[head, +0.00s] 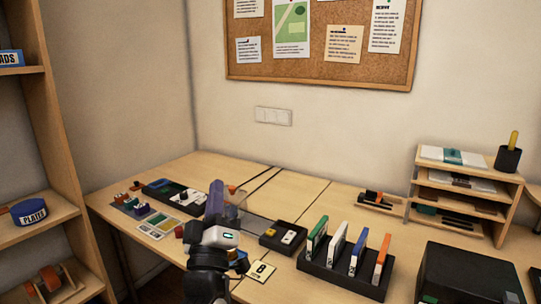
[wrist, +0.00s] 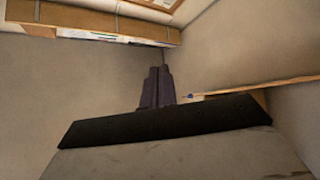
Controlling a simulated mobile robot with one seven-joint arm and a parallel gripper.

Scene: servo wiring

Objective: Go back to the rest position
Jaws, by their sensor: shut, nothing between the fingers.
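In the head view my arm reaches up from the bottom edge over the front of the wooden desk (head: 318,197). In the wrist view the two dark fingers of my gripper (wrist: 155,85) lie together, shut and empty. The arm hides part of the desk.
A black rack (head: 325,279) with several coloured upright cases stands right of my arm, and a dark box (head: 465,272) is farther right. Small parts and a black tray (head: 160,187) lie at left. A wooden shelf (head: 45,135) stands at far left.

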